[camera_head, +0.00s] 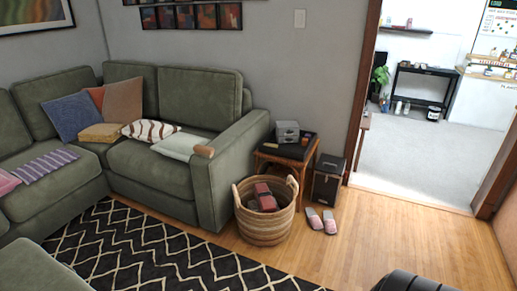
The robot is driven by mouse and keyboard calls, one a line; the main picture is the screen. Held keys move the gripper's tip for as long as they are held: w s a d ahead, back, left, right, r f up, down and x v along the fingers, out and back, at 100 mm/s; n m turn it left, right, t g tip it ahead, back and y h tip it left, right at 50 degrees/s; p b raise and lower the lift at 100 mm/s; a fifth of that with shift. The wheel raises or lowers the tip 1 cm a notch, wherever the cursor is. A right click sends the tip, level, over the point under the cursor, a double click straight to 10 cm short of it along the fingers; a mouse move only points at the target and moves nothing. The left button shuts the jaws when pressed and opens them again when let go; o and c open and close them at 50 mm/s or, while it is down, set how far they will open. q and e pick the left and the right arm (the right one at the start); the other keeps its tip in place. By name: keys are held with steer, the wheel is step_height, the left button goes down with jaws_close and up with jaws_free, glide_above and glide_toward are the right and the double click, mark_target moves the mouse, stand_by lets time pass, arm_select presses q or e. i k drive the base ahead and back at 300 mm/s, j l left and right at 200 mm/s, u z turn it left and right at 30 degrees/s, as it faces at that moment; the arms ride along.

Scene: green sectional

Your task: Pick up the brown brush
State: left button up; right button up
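I cannot make out the brown brush for certain. A small brown object (203,151) sits on or beside the sofa arm, at the end of a pale folded cloth; it is too small to tell what it is. Another small brown item (307,138) is at the right end of the dark top of the side table, also too small to name. Neither of my grippers shows in the head view.
The green sectional (230,170) fills the left. A woven basket (265,228) holding reddish-brown items stands before the side table (296,165). A black box (327,180) and pink slippers (322,221) are nearby. Wood floor (400,235) is clear toward the doorway.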

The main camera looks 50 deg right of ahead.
mark_target(204, 151)
steer(key=z, duration=1.05)
steer(key=u, duration=1)
steer(key=i+l+u, duration=0.1)
steer(key=l, duration=0.25)
steer(key=i+l, duration=0.3)
steer(key=i+l+u, duration=0.15)
steer(key=l, duration=0.3)
steer(key=i+l, duration=0.2)
steer(key=l, duration=0.2)
steer(key=u, duration=0.05)
